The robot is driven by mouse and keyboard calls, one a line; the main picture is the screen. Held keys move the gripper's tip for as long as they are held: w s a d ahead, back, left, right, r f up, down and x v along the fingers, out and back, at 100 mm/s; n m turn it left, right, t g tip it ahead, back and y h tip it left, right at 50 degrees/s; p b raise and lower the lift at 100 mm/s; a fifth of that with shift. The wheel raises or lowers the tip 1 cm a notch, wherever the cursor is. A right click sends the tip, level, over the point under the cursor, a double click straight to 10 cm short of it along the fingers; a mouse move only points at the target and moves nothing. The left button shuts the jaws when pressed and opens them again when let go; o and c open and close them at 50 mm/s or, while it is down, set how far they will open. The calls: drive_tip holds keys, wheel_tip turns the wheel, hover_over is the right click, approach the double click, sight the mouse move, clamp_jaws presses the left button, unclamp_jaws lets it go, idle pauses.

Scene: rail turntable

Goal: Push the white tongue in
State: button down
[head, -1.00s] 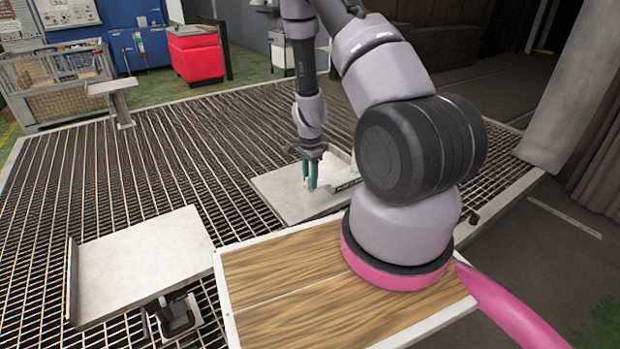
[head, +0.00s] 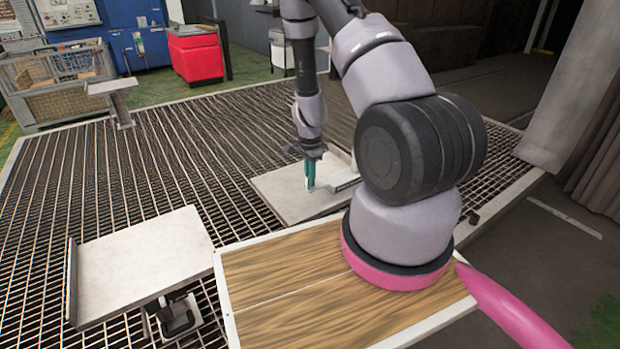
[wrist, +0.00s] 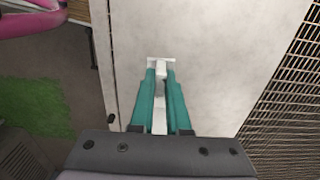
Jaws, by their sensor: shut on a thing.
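My gripper (head: 311,180) has teal fingers and points down over a pale tray-like plate (head: 285,193). In the wrist view my gripper (wrist: 160,82) is shut on a narrow white piece, which looks like the white tongue (wrist: 160,68). The tongue has a wider, flat end just beyond the fingertips, and its strip runs back between the fingers. In the head view a whitish part (head: 335,188) with a dark marking lies just right of the fingers. My arm hides its right end, and I cannot tell how it joins the tongue.
Another pale plate (head: 140,262) stands at the left over a metal grating (head: 120,190). A wooden board with a white rim (head: 300,290) lies under my arm's base. A wire crate (head: 55,85) and a red box (head: 197,57) stand at the back.

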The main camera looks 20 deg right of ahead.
sight(326, 181)
idle(0.8)
drive_tip(key=d, duration=0.3)
drive_tip(key=w+d, duration=0.1)
drive_tip(key=d, duration=0.2)
drive_tip(key=shift+w+d, duration=0.15)
drive_tip(key=shift+d, duration=0.15)
drive_tip(key=c, duration=0.9)
unclamp_jaws()
wheel_tip(326, 181, up, 11)
drive_tip(key=shift+f, duration=0.1)
